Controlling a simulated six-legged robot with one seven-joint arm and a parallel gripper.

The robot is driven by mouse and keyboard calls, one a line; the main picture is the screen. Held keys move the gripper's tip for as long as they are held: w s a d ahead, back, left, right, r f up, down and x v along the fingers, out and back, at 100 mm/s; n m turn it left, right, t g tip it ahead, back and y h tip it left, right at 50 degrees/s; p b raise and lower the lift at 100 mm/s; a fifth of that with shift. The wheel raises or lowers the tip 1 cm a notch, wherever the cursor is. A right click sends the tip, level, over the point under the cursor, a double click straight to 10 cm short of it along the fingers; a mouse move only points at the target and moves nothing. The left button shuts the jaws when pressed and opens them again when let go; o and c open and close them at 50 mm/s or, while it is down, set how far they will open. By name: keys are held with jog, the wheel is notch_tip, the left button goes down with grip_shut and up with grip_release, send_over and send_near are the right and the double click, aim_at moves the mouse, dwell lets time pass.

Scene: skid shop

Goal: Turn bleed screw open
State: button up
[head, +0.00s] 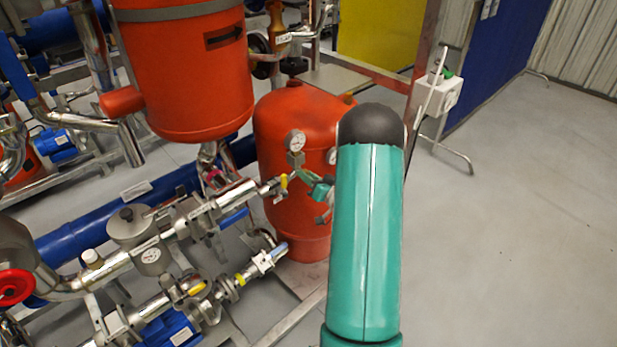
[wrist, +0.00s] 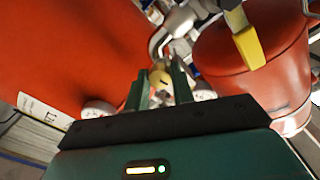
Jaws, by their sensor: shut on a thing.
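The bleed screw appears to be the small brass round piece with a dark slot (wrist: 161,77) in the wrist view. It sits between the two dark green fingers of my gripper (wrist: 160,85), which is shut on it. The screw's angle is hard to read at this size. In the head view my gripper (head: 318,190) shows as small teal parts in front of the red-orange vessel (head: 290,120), beside a dial gauge (head: 295,142). My large teal arm link covers part of that area, and the screw cannot be made out there.
A yellow-handled valve (head: 284,183) is close left of my gripper; a yellow handle (wrist: 245,45) also shows in the wrist view. A larger orange tank (head: 185,75) and steel pipework (head: 130,260) stand left. The grey floor (head: 510,200) at right is clear.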

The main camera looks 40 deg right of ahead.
jog(key=shift+d+r+n+y, duration=0.1)
jog(key=shift+n+y, duration=0.2)
jog(key=shift+n, duration=7.95)
jog(key=shift+n+y, duration=0.3)
jog(key=shift+n, duration=7.95)
jog(key=o, duration=1)
jog(key=shift+s, duration=0.1)
